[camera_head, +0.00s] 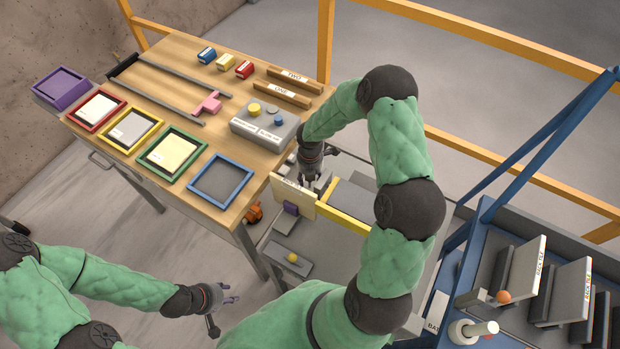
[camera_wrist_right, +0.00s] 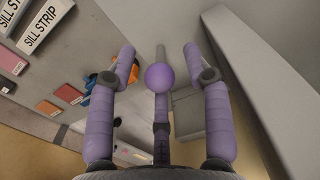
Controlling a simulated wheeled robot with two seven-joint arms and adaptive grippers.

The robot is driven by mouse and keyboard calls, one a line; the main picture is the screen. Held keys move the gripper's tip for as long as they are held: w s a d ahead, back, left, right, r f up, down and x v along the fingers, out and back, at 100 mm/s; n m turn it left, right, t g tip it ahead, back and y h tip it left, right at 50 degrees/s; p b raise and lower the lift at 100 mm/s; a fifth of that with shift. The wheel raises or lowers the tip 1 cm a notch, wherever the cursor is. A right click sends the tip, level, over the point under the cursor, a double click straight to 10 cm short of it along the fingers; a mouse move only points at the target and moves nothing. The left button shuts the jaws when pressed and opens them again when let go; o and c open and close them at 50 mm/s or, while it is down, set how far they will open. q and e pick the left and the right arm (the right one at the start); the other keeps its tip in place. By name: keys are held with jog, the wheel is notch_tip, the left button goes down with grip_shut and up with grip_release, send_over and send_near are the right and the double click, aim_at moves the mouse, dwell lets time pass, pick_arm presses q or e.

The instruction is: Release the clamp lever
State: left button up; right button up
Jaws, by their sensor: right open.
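In the head view, my right gripper (camera_head: 311,178) hangs just behind an upright cream board (camera_head: 293,197), and the lever is hard to make out there. My left gripper (camera_head: 222,310) is open and empty, low in front of the wooden table.
The wooden table (camera_head: 178,190) holds coloured frames and a grey button box (camera_head: 265,124). A grey plate with a yellow ball (camera_head: 292,257) lies before the cream board. A blue rack (camera_head: 480,255) with upright slabs and an orange ball (camera_head: 503,296) stands at right.

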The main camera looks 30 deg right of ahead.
grip_shut()
jog(key=shift+s+a+f+h+b, duration=0.1)
jog(key=shift+a+f+h+b, duration=0.15)
jog(key=shift+b, duration=0.85)
jog(key=shift+a+r+t+h+b, duration=0.15)
jog(key=shift+t+h+b, duration=0.2)
jog(key=shift+b, duration=0.35)
jog(key=shift+s, duration=0.1)
grip_release()
jog(key=shift+r, duration=0.1)
notch_tip(320, 180, up, 12)
jog(key=a, duration=0.1)
jog(key=shift+s+a, duration=0.15)
jog(key=shift+s, duration=0.15)
